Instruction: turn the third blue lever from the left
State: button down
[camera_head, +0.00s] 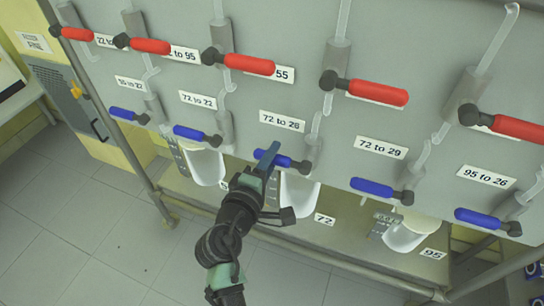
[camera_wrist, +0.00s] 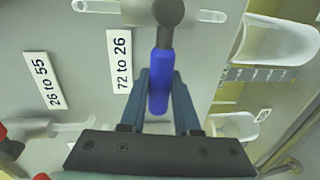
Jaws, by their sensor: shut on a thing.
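The third blue lever from the left (camera_head: 293,163) sits under the "72 to 26" label (camera_head: 282,121) on the grey panel. Its handle points left from its dark pivot. My gripper (camera_head: 268,158) is at the handle's left end. In the wrist view the blue lever (camera_wrist: 160,66) lies between the two fingers of my gripper (camera_wrist: 159,100), which are shut on its handle. The fingers hide part of the handle in the head view.
Other blue levers (camera_head: 197,134) and a row of red levers (camera_head: 249,65) line the panel. White vessels (camera_head: 298,195) stand below on a metal shelf. A frame post (camera_head: 128,150) rises left of my arm. Open tiled floor (camera_head: 60,240) lies at lower left.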

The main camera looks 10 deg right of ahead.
jog(key=c, duration=0.6)
grip_release()
jog(key=v, duration=1.3)
